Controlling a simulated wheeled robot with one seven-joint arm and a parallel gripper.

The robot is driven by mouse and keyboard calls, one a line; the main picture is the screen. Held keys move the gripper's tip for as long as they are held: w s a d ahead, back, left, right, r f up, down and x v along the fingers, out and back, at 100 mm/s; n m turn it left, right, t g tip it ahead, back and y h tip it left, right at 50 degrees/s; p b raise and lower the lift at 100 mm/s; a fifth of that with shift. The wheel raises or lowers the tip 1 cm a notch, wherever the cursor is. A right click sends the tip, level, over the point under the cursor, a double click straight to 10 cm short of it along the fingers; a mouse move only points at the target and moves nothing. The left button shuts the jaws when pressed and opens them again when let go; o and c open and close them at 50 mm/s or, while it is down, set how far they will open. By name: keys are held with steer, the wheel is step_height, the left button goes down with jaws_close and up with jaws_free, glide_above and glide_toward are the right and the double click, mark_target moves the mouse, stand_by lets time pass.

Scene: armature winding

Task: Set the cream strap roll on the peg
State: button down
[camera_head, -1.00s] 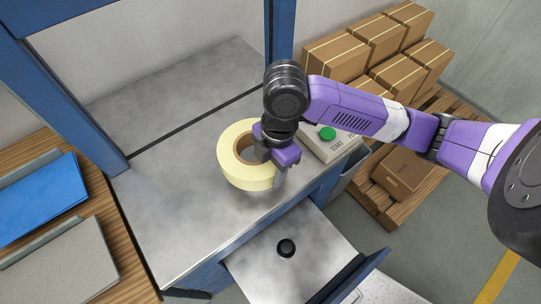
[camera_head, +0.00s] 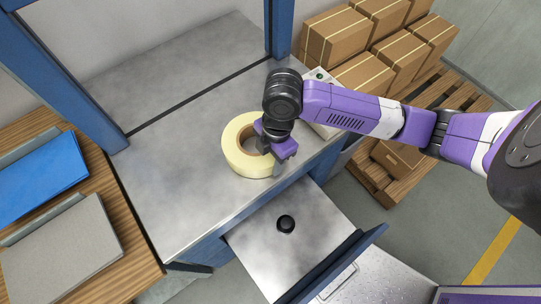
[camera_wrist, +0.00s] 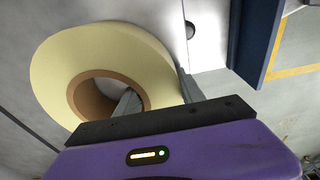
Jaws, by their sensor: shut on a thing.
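The cream strap roll (camera_head: 240,155) has a brown core and appears just above the grey worktop near its front edge; I cannot tell the exact gap. My gripper (camera_head: 272,155) is shut on the roll's right wall, one finger inside the core and one outside. In the wrist view, the roll (camera_wrist: 70,55) lies flat between my gripper's fingers (camera_wrist: 158,95). The peg (camera_head: 286,224) is a short black stub standing on the lower metal plate in front of the worktop. It shows partly in the wrist view (camera_wrist: 190,30), beyond the roll.
The blue frame posts (camera_head: 85,105) rise at the worktop's (camera_head: 180,200) back and left. A blue panel (camera_head: 345,262) edges the peg's plate on the right. The control box (camera_head: 322,130) is mostly hidden behind my arm. Cardboard boxes (camera_head: 335,40) stand behind. Binders (camera_head: 60,250) lie left.

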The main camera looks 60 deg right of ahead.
steer(key=shift+f, duration=0.1)
steer(key=c, duration=0.7)
jaws_free()
